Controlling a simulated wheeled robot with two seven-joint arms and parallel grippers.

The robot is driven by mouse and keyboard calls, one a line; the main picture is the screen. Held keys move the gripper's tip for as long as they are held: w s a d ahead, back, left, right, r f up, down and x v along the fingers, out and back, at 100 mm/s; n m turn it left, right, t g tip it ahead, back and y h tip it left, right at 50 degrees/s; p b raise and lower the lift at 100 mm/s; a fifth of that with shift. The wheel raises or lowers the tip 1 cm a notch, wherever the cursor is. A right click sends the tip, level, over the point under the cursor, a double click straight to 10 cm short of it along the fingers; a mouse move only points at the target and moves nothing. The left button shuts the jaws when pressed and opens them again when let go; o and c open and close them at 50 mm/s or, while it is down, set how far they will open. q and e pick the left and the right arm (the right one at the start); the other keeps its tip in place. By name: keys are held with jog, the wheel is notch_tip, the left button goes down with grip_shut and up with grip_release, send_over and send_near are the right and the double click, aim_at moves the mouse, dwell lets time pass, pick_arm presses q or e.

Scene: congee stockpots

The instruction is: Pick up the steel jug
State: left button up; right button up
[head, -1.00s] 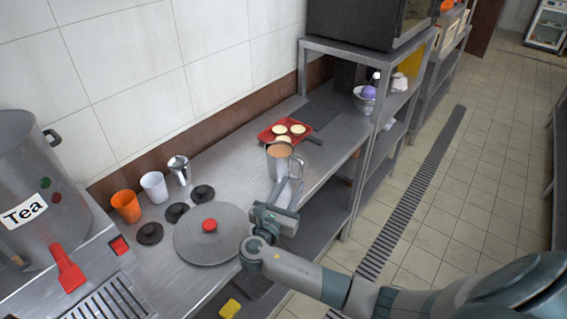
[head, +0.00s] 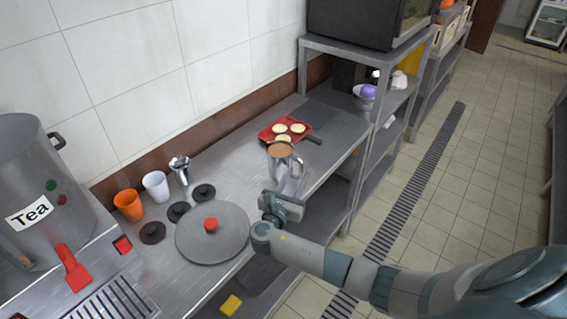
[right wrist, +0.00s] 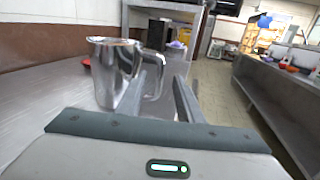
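The steel jug (head: 274,164) stands upright on the steel counter, with a brown surface inside its rim. In the right wrist view the jug (right wrist: 108,76) is left of centre and its handle (right wrist: 157,78) points toward the right. My right gripper (head: 293,178) is close to the jug on its handle side. In the right wrist view its two fingers (right wrist: 162,82) are apart, with the handle near or between their tips; I see no closing on it. Exact contact is hard to tell. My left gripper is not in view.
A red tray (head: 266,135) with pale round pieces lies behind the jug. A large round lid (head: 235,240) with a red knob lies nearer, left of my arm. Orange (head: 128,205) and white (head: 156,186) cups, a small metal vessel (head: 180,170) and a tea urn (head: 35,190) stand left.

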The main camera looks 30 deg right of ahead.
jog(key=shift+x, duration=0.95)
grip_shut()
dwell(0.7)
jog(key=shift+r, duration=0.1)
